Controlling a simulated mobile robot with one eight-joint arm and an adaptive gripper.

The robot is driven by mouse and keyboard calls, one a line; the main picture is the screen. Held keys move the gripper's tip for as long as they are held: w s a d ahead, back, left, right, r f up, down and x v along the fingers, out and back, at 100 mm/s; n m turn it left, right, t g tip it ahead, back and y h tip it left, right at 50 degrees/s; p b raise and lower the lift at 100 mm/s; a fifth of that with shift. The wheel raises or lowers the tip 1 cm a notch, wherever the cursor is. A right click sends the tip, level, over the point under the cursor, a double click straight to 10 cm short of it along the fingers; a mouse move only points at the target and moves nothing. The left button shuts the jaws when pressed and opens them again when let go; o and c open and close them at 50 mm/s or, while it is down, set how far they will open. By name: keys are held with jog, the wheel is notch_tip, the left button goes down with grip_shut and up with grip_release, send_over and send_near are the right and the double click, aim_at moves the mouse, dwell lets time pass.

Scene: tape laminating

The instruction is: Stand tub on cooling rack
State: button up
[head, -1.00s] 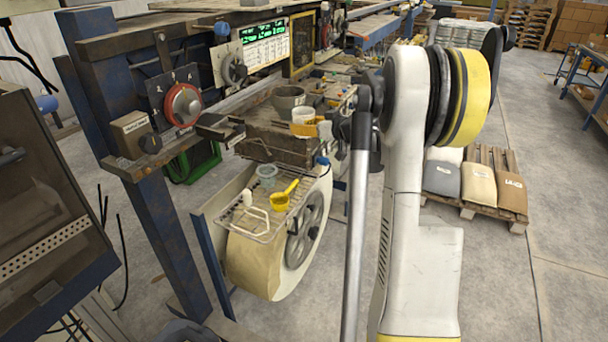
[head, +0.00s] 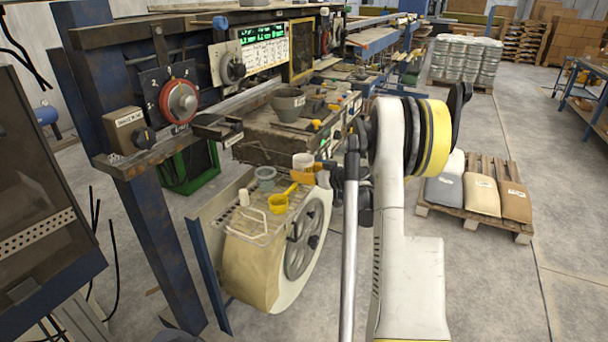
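The white tub (head: 303,161) is upright in my gripper (head: 306,176), which looks shut around its lower part with yellow-orange fingers. The tub is small in view, so the exact grip is hard to see. The wire cooling rack (head: 250,238) lies over the top of a large cream roll, to the lower left of the tub. The tub appears just beyond the rack's far right corner, above its level; I cannot tell the exact gap. My arm hides part of the area to the right of the gripper.
On the rack stand a grey-blue cup (head: 266,178), a yellow scoop (head: 283,199) and a small white item (head: 244,197). The rack's near part looks bare. A dark grey bowl (head: 288,103) stands on the machine bench (head: 262,140) behind. A blue post (head: 150,215) stands at left.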

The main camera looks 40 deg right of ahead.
jog(key=shift+f, duration=0.2)
jog(key=o, duration=1.2)
jog(key=shift+r, duration=0.15)
